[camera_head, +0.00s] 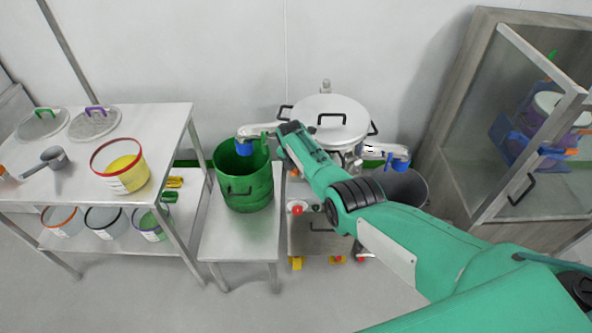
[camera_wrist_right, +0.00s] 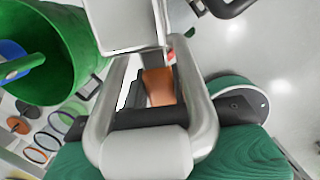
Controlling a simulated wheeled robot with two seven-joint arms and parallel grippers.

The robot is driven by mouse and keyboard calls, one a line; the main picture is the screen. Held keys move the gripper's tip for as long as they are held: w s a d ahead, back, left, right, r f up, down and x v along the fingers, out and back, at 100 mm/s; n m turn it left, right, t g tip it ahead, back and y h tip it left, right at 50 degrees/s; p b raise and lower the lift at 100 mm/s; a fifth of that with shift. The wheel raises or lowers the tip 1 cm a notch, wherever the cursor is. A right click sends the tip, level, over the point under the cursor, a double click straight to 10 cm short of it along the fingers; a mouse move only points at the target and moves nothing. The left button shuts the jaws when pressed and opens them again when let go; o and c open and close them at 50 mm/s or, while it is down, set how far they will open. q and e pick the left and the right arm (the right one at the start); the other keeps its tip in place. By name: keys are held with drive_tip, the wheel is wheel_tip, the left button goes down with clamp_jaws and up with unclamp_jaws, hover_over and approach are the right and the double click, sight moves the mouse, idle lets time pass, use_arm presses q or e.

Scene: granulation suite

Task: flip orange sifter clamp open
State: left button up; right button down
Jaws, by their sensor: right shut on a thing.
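In the right wrist view, the orange clamp (camera_wrist_right: 158,86) shows as a small orange block framed by grey metal bars. My right gripper (camera_wrist_right: 157,95) is shut on it, with a dark finger part against its left side. In the head view, my teal right arm reaches from the lower right to the left side of the sifter (camera_head: 336,138), beside its left spout (camera_head: 258,131). The arm hides the orange clamp and the fingertips there. The sifter has a round silver lid with a black handle. My left gripper is not in view.
A green bucket (camera_head: 243,190) stands under the left spout on a small steel table (camera_head: 250,243). A dark bin (camera_head: 408,186) is under the right spout. A shelf table (camera_head: 120,195) with buckets stands left, a glass-doored cabinet (camera_head: 468,150) right.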

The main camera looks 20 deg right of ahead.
drive_tip(key=shift+w+d+r, duration=0.55)
drive_tip(key=shift+w+r, duration=0.1)
drive_tip(key=shift+r, duration=0.15)
drive_tip(key=c, duration=1.2)
unclamp_jaws()
drive_tip(key=shift+o, duration=0.4)
drive_tip(key=shift+d+f, duration=0.2)
drive_tip(key=shift+f, duration=0.25)
drive_tip(key=shift+s+a+r, duration=0.2)
drive_tip(key=shift+a+r, duration=0.15)
drive_tip(key=shift+r, duration=0.2)
wheel_tip(320, 180, up, 12)
drive_tip(key=s+a, duration=0.1)
drive_tip(key=shift+s+r, duration=0.2)
drive_tip(key=shift+r, duration=0.05)
